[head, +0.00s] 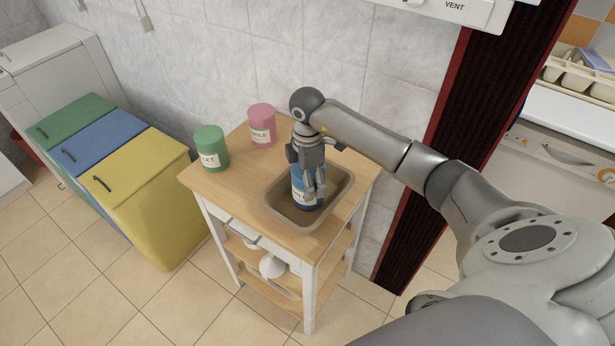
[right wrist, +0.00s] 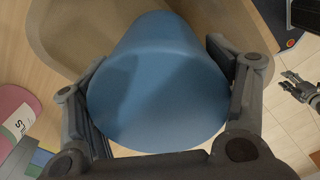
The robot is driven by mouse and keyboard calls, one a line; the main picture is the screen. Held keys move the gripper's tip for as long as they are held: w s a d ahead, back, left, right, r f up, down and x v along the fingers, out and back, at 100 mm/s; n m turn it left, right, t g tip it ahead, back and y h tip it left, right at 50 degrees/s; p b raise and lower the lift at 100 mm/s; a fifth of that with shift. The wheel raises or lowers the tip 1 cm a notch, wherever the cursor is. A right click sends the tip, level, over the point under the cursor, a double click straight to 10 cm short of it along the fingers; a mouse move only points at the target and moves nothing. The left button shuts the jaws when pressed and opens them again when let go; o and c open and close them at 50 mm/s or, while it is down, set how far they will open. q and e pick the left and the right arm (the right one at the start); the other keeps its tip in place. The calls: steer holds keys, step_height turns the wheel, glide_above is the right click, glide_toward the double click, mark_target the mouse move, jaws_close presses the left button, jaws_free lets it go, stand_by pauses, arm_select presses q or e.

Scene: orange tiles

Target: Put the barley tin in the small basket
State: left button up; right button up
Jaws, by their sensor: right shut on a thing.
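A blue tin (head: 297,180) with a white label, its word partly hidden by fingers, is upright inside a small beige basket (head: 274,211) on the wooden trolley top. My right gripper (head: 314,190) points down and is shut on the blue tin. In the right wrist view the tin's round blue end (right wrist: 155,95) sits between both finger pads. I cannot tell whether its bottom touches the basket floor. The basket's wall also shows in the right wrist view (right wrist: 55,30). My left gripper (right wrist: 300,88) shows small at the right wrist view's right edge, its fingers apart.
A green tin (head: 210,148) and a pink tin (head: 262,125) stand on the trolley top (head: 235,180), left of and behind the basket. Green, blue and yellow bins (head: 150,190) stand left of the trolley. A tiled wall is close behind it.

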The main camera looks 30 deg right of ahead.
steer(key=shift+f, duration=0.25)
arm_select(q)
steer(key=shift+r, duration=0.3)
arm_select(e)
steer(key=shift+f, duration=0.15)
steer(key=shift+f, duration=0.1)
steer(key=o, duration=1.3)
steer(key=shift+r, duration=0.2)
step_height(320, 180, up, 11)
steer(key=b, duration=0.2)
steer(key=shift+f+b, duration=0.2)
steer(key=shift+b, duration=0.2)
arm_select(q)
steer(key=shift+f, duration=1.45)
arm_select(e)
steer(key=shift+r, duration=0.6)
